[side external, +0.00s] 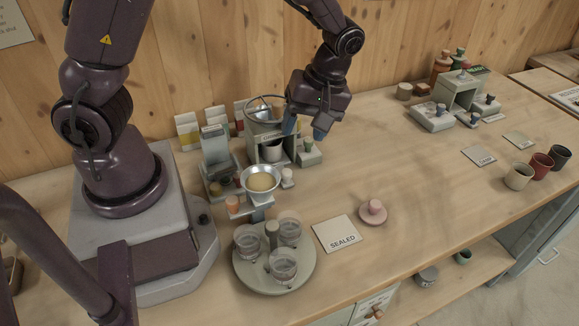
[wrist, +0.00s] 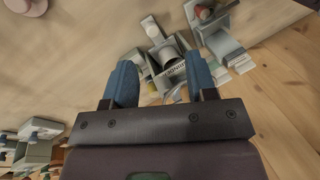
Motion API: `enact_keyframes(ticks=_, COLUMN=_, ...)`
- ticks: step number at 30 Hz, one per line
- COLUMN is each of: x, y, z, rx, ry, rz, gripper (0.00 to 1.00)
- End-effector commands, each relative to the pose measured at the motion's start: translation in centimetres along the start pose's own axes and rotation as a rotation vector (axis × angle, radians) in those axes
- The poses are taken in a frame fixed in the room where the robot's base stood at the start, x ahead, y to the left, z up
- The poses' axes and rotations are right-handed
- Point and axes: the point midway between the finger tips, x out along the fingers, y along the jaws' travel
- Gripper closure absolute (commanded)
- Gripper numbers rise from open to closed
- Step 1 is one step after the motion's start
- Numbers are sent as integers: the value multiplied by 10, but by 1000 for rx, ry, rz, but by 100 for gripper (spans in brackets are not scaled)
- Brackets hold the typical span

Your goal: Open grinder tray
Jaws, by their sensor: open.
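My gripper (side external: 305,127) is open, its two blue fingers pointing down, at the right front of a grey-green machine (side external: 266,131) with a ring-shaped top and a label too small to read surely. A dark-mouthed metal cup (side external: 272,151) sits in the machine's front. In the wrist view, the open fingers of my gripper (wrist: 161,82) frame the labelled machine and its cup (wrist: 167,53), with nothing between them. I cannot tell which part is the grinder tray; a small block with a green knob (side external: 308,149) stands at the machine's right side.
A round tray (side external: 303,278) holds glass jars. A SEALED card (side external: 337,234) and a pink knobbed lid (side external: 373,211) lie right of it. Another grey-green machine (side external: 459,91) stands at the back right. The table's middle right is clear.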

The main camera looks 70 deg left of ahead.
Motion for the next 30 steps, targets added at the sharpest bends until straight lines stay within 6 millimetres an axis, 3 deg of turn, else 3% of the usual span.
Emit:
enact_keyframes(ticks=5, x=24, y=21, z=-19, rx=-539, ry=86, rz=-63, gripper=48)
enact_keyframes(ticks=9, x=20, y=31, z=-29, rx=-905, ry=109, rz=-32, gripper=48)
enact_keyframes(ticks=12, x=17, y=33, z=-29, rx=-1081, ry=108, rz=-17, gripper=48)
enact_keyframes(ticks=20, x=24, y=32, z=-29, rx=-1240, ry=111, rz=-14, gripper=48)
enact_keyframes(ticks=30, x=87, y=26, z=-34, rx=-1240, ry=113, rz=-19, gripper=48)
